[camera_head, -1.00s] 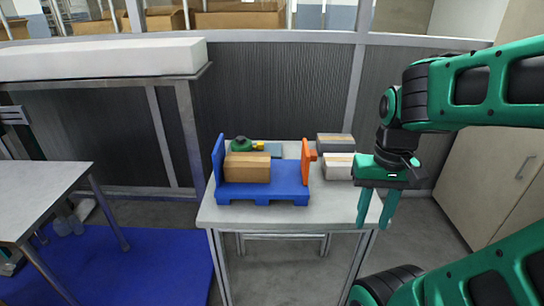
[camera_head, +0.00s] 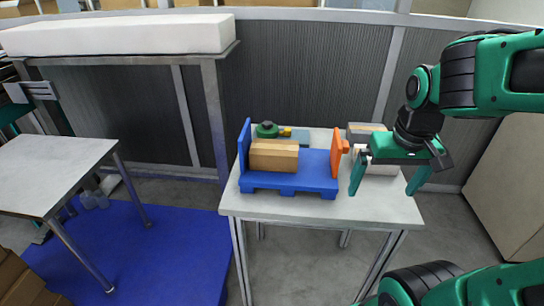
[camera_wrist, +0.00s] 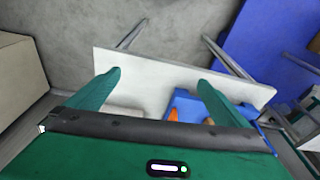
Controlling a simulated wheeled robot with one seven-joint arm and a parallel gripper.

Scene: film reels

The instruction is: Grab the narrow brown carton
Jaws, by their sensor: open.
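The brown carton (camera_head: 274,155) lies lengthwise on a blue pallet-like stand (camera_head: 290,182) with a blue upright at its left and an orange upright (camera_head: 337,155) at its right. My gripper (camera_head: 386,190) is open and empty, pointing down over the right part of the table, to the right of the stand and apart from the carton. In the wrist view, my gripper (camera_wrist: 158,78) spans bare white tabletop.
The stand is on a small white table (camera_head: 300,208). Behind it are a green round object (camera_head: 267,129) and a grey-blue block. Other boxes (camera_head: 366,130) stand at the back right, partly behind my gripper. The table's front strip is clear; a dark partition stands behind.

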